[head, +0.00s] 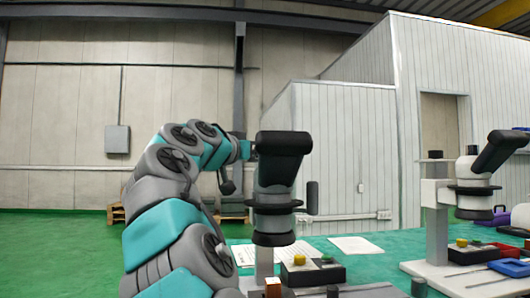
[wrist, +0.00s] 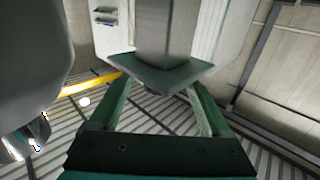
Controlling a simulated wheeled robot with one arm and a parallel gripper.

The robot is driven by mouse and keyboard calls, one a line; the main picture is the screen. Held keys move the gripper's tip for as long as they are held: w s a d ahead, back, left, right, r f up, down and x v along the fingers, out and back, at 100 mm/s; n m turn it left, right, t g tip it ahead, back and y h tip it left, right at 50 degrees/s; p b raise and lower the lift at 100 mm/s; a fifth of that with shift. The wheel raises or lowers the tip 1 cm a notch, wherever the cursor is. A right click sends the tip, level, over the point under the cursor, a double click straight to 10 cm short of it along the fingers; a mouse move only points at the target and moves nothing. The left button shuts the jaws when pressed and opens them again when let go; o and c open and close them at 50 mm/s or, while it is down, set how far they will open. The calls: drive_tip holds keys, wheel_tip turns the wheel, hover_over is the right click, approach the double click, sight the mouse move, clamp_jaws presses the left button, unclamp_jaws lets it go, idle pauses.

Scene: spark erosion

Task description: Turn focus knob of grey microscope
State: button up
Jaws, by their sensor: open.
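The grey microscope (head: 273,195) stands in the middle of the head view, with a black eyepiece head on top. A dark upright knob (head: 312,197) shows at its right side; it looks like a focus knob. My teal and grey arm rises from the lower left, and its far end reaches the left of the eyepiece head. My gripper (wrist: 157,90) is open in the wrist view, with two green fingers apart. A grey post with a flared plate (wrist: 165,76) shows between and beyond the fingertips; I cannot tell what it is, or whether they touch.
A white microscope (head: 470,190) stands at the right on a pale base. Dark boxes with yellow buttons (head: 299,261), paper sheets (head: 355,246) and a blue tray (head: 510,267) lie on the green bench. A large grey rounded shape (wrist: 30,65) fills the left of the wrist view.

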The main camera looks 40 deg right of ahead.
drive_tip(key=shift+x, duration=0.85)
drive_tip(key=shift+r, duration=0.1)
clamp_jaws()
